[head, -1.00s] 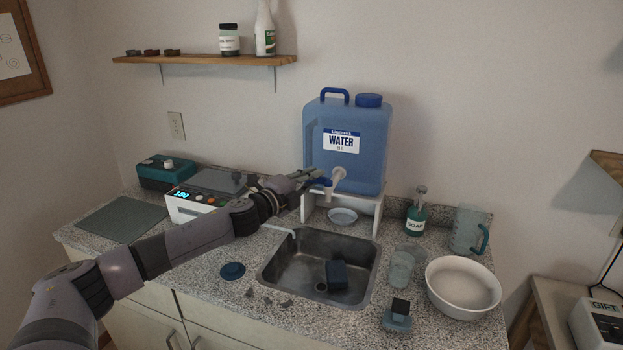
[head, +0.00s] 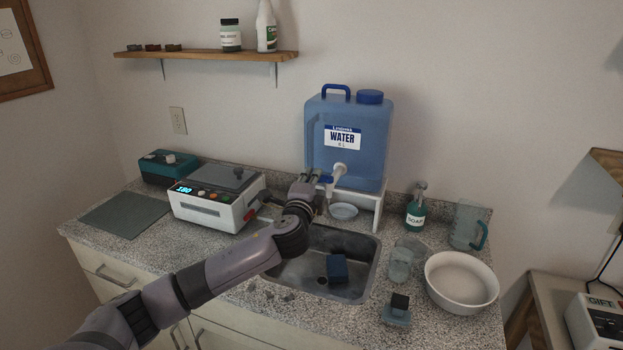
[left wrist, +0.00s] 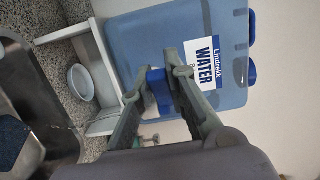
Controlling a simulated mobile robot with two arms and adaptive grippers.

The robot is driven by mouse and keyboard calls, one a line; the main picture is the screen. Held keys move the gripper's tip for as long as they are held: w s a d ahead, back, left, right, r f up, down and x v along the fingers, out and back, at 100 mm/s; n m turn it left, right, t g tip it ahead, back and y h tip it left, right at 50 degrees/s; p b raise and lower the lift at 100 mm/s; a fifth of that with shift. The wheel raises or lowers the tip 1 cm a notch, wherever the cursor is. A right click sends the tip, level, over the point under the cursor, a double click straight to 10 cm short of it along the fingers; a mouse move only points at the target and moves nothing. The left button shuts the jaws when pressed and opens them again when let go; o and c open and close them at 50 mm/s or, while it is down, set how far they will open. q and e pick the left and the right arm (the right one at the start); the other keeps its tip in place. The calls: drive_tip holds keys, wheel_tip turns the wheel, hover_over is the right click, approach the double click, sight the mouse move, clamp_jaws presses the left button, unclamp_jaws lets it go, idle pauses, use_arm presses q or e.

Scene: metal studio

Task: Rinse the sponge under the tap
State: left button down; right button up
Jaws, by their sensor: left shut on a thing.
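The sponge seems to be the dark blue block (head: 338,268) lying in the metal sink (head: 366,270). A dark blue shape (left wrist: 10,140) at the left edge of the left wrist view looks like the same block. The white tap (head: 340,172) with a blue lever (head: 328,180) sits low on the blue water container (head: 376,140). My left gripper (head: 315,178) is at the tap. In the left wrist view its fingers (left wrist: 156,85) are shut on the blue lever (left wrist: 158,92). I cannot make out any running water. My right gripper is out of view.
A white stand (head: 378,200) holds the container, with a small white dish (head: 344,211) under it. Right of the sink are a glass (head: 400,262), a white bowl (head: 462,284), a soap bottle (head: 415,212) and a pitcher (head: 467,230). A white appliance (head: 205,210) stands left.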

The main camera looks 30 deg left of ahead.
use_arm(q)
drive_tip(key=shift+d+f, duration=0.1)
drive_tip(key=shift+f, duration=0.1)
drive_tip(key=c, duration=1.6)
unclamp_jaws()
drive_tip(key=shift+r, duration=0.15)
drive_tip(key=shift+o, duration=0.2)
drive_tip(key=v, duration=1.2)
